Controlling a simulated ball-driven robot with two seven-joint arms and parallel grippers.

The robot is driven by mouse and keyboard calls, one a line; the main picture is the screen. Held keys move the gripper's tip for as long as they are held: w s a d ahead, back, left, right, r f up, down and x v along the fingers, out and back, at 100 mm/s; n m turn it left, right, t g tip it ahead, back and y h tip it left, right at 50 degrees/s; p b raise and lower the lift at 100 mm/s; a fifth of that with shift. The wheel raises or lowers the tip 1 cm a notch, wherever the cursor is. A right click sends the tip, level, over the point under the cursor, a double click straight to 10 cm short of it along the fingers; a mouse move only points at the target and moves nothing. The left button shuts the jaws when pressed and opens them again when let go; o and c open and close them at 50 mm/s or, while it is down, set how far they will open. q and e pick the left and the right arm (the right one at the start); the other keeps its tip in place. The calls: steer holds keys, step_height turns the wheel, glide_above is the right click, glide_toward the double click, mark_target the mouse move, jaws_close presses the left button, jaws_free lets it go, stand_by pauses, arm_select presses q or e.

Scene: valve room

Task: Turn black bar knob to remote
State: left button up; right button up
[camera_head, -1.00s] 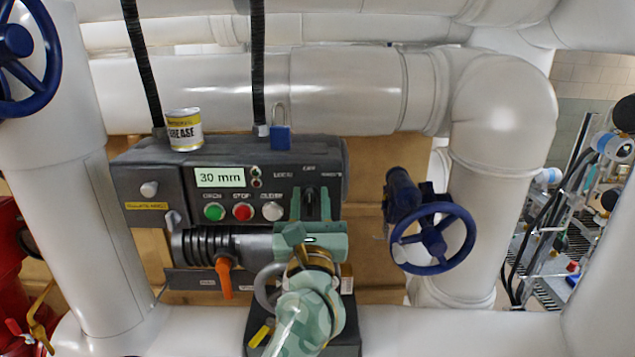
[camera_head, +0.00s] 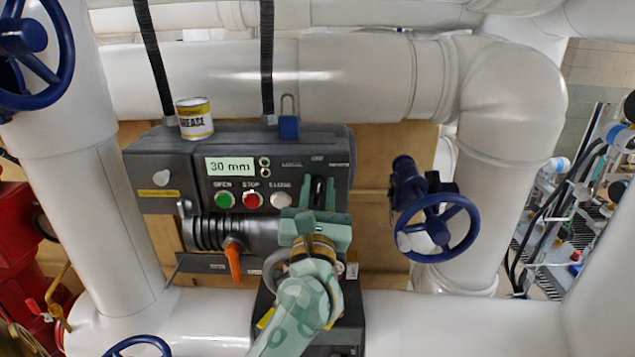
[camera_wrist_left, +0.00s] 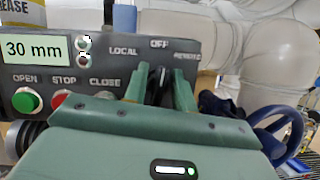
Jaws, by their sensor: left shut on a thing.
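The black bar knob (camera_head: 319,190) is on the front of the grey control box (camera_head: 337,172), below the labels LOCAL, OFF and REMOTE. My left gripper (camera_head: 319,194) has its two green fingers shut on the knob, one on each side. In the left wrist view the knob (camera_wrist_left: 160,78) shows as a dark bar between the fingertips (camera_wrist_left: 160,88), roughly upright and under the OFF label. The lower part of the knob is hidden behind the gripper body. My right gripper is in neither view.
The box has a 30 mm display (camera_head: 230,166) and green (camera_head: 224,201), red (camera_head: 251,200) and pale buttons. A blue padlock (camera_head: 288,127) and a grease can (camera_head: 195,118) are on top. A blue handwheel (camera_head: 437,228) stands right of the gripper; an orange lever (camera_head: 233,262) hangs below left.

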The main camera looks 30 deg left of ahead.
arm_select(q)
steer(key=m+p, duration=0.1)
steer(key=m+h+p, duration=0.2)
steer(key=m, duration=0.1)
steer(key=shift+r+t, duration=0.25)
steer(key=shift+t, duration=0.05)
steer(key=shift+f+m+h+p, duration=0.15)
steer(key=shift+m+h+p, duration=0.4)
steer(key=shift+m, duration=0.65)
steer(key=m+h, duration=0.1)
steer(key=m, duration=0.2)
steer(key=m+h, duration=0.2)
steer(key=m, duration=0.2)
steer(key=shift+w+d+f, duration=0.1)
steer(key=shift+d+f, duration=0.05)
steer(key=shift+f, duration=0.05)
steer(key=shift+m, duration=0.3)
steer(key=o, duration=0.6)
steer(key=shift+o, duration=0.2)
steer(key=shift+w+f, duration=0.1)
